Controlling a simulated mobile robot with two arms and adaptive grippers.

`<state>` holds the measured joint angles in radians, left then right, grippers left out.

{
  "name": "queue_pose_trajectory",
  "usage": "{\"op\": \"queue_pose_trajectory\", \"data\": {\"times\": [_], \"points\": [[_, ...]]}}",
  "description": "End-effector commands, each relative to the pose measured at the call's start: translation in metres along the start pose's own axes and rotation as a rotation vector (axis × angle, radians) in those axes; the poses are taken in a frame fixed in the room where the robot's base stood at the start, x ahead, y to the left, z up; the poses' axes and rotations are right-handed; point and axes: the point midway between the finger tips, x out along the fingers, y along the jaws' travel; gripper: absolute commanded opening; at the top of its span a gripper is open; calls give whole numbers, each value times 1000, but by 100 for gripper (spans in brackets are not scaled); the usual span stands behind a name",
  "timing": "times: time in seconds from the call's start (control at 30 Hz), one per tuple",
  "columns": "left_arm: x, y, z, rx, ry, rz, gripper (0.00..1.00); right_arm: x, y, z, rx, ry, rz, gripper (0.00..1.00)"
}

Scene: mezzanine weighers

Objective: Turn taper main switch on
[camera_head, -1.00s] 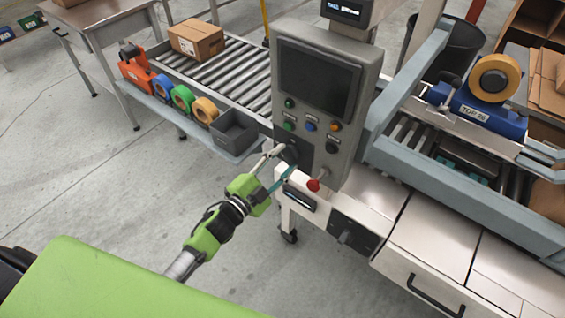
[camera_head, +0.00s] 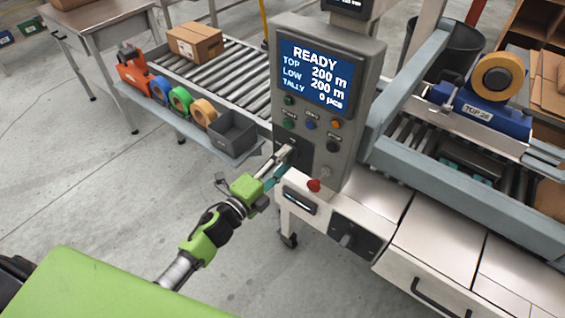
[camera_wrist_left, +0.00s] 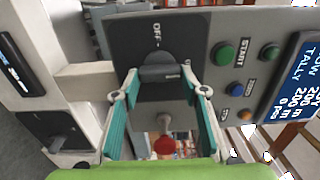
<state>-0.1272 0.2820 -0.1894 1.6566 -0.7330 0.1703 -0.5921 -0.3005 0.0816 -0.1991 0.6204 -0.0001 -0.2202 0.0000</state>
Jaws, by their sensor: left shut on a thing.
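The taper's grey control box (camera_head: 355,160) stands in the middle of the head view. Its screen (camera_head: 315,75) is lit and reads READY, TOP 200 m, LOW 200 m, TALLY 0 pcs. The main switch is low on the box front, on a dark plate (camera_wrist_left: 185,35) marked OFF in the left wrist view. Its grey knob (camera_wrist_left: 160,74) lies between my left fingertips. My left gripper (camera_head: 284,158) is shut on this knob, with a finger on either side; its fingers partly hide the knob in the head view. My right gripper is out of view.
Green START (camera_wrist_left: 223,53) and other buttons sit close to the switch. A red knob (camera_head: 314,185) is just below the box. Tape rolls (camera_head: 181,97) and a grey bin (camera_head: 234,133) line the shelf at left. The floor left of my arm is clear.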

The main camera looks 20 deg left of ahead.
Motion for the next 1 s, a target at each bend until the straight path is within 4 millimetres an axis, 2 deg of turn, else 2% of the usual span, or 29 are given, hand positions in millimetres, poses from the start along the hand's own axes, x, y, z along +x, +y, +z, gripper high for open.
{"op": "queue_pose_trajectory", "data": {"times": [0.5, 0.53, 0.57, 1.0], "points": [[0, 1, -1, 21, 1, 2, 19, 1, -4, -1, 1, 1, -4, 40], [0, 1, -1, 21, 1, 2, 48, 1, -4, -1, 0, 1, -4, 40], [0, 1, -1, 20, 1, 2, 56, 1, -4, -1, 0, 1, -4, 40], [-6, 1, 0, 17, 0, 2, 57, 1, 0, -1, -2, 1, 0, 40]]}}
